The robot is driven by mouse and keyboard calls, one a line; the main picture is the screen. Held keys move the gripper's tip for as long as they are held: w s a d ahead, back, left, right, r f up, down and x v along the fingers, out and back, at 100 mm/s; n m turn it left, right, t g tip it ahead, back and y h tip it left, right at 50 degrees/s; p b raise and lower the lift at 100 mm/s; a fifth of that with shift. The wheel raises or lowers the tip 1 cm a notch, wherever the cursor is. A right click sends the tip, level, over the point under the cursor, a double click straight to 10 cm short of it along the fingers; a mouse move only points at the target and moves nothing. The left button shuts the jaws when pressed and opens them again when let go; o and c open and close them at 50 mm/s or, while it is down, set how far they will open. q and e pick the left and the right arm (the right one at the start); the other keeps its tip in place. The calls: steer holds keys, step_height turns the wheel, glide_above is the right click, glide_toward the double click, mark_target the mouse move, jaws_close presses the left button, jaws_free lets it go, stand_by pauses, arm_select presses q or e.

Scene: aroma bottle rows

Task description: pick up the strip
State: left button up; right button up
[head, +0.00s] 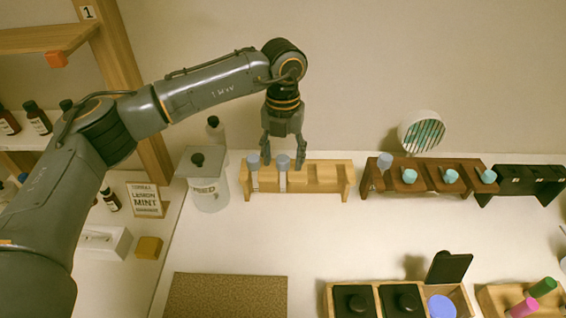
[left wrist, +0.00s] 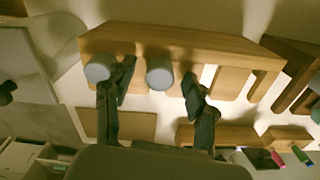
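My left gripper (head: 284,158) is open above the light wooden rack (head: 325,178). Its fingers stand on either side of one grey-blue round top (head: 283,161), with gaps between. In the left wrist view this round top (left wrist: 160,73) shows between the two spread fingertips (left wrist: 157,85). A pale, narrow body shows below it at the rack's front. A second grey-blue top (head: 253,162) with a similar pale body stands just left, outside the fingers; it also shows in the left wrist view (left wrist: 97,67). I cannot tell for sure which item is the strip. My right gripper is not in view.
A dark brown rack (head: 425,178) with several teal-topped items and a black rack (head: 522,181) stand to the right. A lidded container (head: 207,185) stands close left. A tan mat (head: 227,295) and a wooden tray (head: 466,303) lie in front. The middle counter is clear.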

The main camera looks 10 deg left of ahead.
arm_select(q)
steer(key=c, duration=0.9)
steer(key=shift+o, duration=0.2)
steer(key=shift+r, duration=0.1)
step_height(320, 180, up, 18)
steer(key=b, duration=0.3)
